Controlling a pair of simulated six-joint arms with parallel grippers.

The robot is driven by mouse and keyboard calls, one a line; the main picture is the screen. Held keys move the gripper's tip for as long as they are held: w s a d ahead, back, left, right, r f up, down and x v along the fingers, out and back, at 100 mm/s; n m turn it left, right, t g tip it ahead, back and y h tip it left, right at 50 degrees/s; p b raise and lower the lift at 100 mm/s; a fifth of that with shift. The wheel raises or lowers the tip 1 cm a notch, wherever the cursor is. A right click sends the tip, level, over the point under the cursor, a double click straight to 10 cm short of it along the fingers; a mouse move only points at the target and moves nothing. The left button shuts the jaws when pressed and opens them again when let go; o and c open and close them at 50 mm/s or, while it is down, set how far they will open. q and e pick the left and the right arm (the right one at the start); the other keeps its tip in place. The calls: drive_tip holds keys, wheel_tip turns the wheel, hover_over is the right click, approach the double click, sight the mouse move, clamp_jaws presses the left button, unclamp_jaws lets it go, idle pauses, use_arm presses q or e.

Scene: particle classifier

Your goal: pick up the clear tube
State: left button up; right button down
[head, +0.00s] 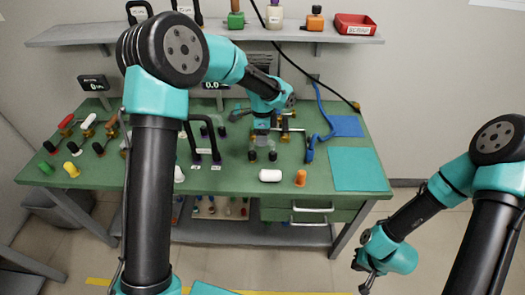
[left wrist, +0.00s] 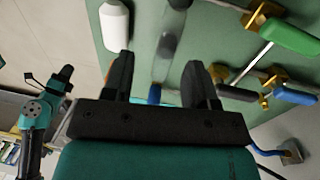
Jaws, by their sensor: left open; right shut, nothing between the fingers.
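The clear tube (head: 262,143) stands on the green bench below my left gripper, and its outline is faint in the head view. In the left wrist view the clear tube (left wrist: 162,58) is see-through and blurred, with dark parts at its upper end. It lies between the two dark fingers, which stand apart with a gap on each side. My left gripper (left wrist: 160,72) is open, and in the head view (head: 262,130) it points down over the bench. My right gripper (head: 368,282) is shut and empty, off the bench at the lower right.
A white cylinder (head: 270,175) and an orange piece (head: 300,178) lie near the bench's front edge. Brass fittings with green and blue handles (left wrist: 290,35) crowd the right of the wrist view. A teal mat (head: 355,168) at the bench's right is bare.

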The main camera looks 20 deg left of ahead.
use_arm(q)
drive_tip(key=shift+s+f, duration=0.1)
drive_tip(key=shift+f, duration=2.5)
clamp_jaws()
